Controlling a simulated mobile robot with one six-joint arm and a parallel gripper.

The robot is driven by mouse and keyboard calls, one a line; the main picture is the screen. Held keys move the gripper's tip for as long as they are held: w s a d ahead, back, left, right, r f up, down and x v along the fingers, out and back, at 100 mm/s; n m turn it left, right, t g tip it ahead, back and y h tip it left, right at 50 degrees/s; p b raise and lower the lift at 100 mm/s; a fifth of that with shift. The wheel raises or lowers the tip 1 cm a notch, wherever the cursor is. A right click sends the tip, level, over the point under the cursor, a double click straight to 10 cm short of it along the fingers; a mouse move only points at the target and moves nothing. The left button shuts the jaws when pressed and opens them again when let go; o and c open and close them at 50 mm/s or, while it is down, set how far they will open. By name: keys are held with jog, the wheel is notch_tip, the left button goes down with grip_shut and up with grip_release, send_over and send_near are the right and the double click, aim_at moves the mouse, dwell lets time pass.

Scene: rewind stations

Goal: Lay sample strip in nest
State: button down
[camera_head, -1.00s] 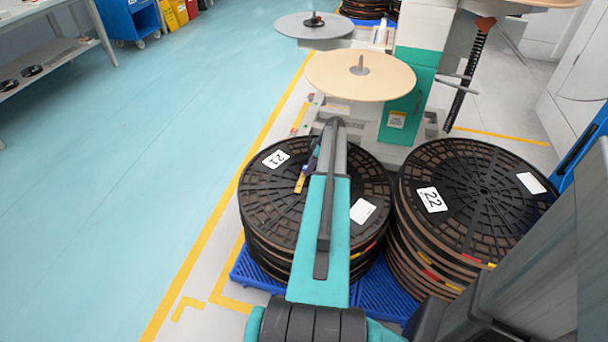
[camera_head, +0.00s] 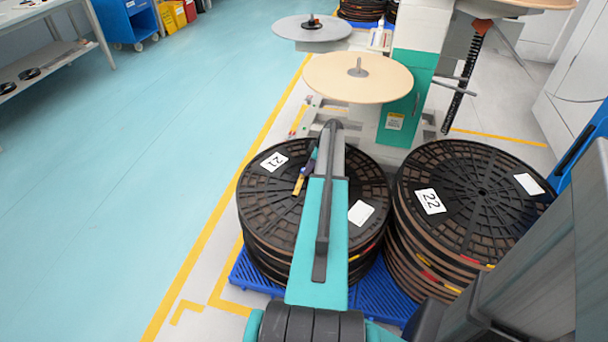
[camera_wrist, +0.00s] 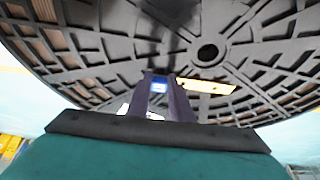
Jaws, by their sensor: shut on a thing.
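My gripper (camera_wrist: 162,90) is shut, with its dark fingers over the black reel marked 21 (camera_head: 262,192). A short yellow strip (camera_wrist: 208,86), which looks like the sample strip, sticks out beside the fingers in the wrist view. A small blue patch shows between the fingers. In the head view the strip (camera_head: 299,185) shows left of my arm, above the reel's top; I cannot tell if it touches the reel. My arm hides part of the gripper. I cannot make out a nest in either view.
A second reel stack marked 22 (camera_head: 476,185) stands close on the right, on blue pallets (camera_head: 374,300). Behind are a tan disc (camera_head: 330,80), a grey disc (camera_head: 300,30) and a teal-white machine column (camera_head: 405,95). The blue-green floor (camera_head: 150,150) at left is clear.

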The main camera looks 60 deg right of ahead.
jog(key=shift+r, duration=0.1)
jog(key=shift+r, duration=0.55)
notch_tip(320, 180, up, 2)
jog(key=shift+r, duration=0.1)
jog(key=w+a, duration=0.3)
jog(key=a, duration=0.1)
jog(key=w+a+r, duration=0.1)
jog(key=w+a, duration=0.2)
jog(key=a, duration=0.1)
jog(key=w+a, duration=0.3)
jog(key=a, duration=0.2)
jog(key=shift+w+r, duration=0.1)
jog(key=shift+r, duration=0.15)
jog(key=shift+a, duration=0.1)
